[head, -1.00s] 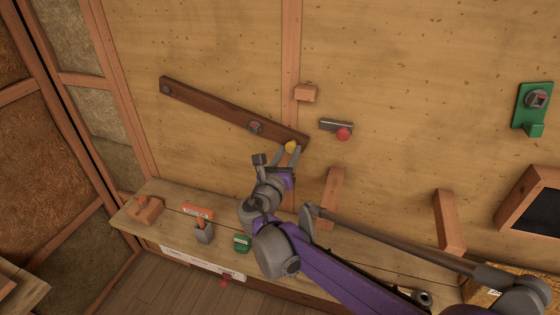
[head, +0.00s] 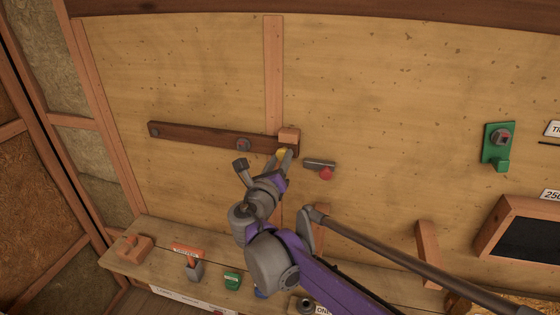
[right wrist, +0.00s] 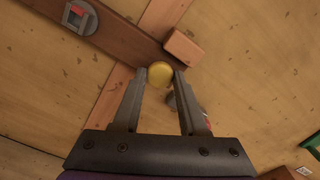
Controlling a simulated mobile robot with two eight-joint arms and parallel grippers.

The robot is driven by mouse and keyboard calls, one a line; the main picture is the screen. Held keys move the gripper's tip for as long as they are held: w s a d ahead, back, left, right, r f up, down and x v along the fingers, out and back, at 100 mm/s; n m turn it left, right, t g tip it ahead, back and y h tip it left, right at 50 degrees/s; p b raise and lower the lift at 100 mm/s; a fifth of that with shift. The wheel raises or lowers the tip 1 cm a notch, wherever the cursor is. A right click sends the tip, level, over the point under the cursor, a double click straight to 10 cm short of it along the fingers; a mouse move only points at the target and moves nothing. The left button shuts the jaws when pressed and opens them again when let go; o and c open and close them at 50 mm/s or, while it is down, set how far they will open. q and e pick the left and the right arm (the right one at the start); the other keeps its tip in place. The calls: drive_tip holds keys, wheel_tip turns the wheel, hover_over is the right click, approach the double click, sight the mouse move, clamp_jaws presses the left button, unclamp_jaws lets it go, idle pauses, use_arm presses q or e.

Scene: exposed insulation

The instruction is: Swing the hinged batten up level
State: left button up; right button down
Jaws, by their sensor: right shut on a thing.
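The dark brown batten (head: 195,136) lies along the plywood wall, close to level, with its right end slightly lower in the head view. A grey bolt (head: 154,130) sits at its left end and another grey fitting (head: 243,144) along its length. A yellow knob (right wrist: 160,74) stands at the batten's right end. My right gripper (head: 284,155) is shut on this knob; the right wrist view shows it between the fingertips. A small wooden block (head: 289,135) sits at the batten's right end, by its upper edge. My left gripper is not in view.
A grey bar with a red ball (head: 325,173) is on the wall just right of the gripper. A green bracket (head: 497,147) and a dark framed panel (head: 525,238) are further right. A workbench (head: 150,262) with small tools runs below.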

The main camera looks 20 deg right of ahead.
drive_tip(key=c, duration=0.5)
unclamp_jaws()
drive_tip(key=shift+r, duration=0.45)
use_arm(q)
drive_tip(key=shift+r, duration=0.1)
use_arm(e)
drive_tip(key=shift+o, duration=0.3)
drive_tip(key=shift+f, duration=0.15)
drive_tip(key=shift+s, duration=0.1)
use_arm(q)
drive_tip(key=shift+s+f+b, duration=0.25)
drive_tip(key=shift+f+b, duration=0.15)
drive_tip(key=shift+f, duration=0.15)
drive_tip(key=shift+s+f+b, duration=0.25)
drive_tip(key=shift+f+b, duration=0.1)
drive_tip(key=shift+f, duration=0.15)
use_arm(e)
drive_tip(key=v, duration=1)
drive_tip(key=shift+s+a, duration=0.25)
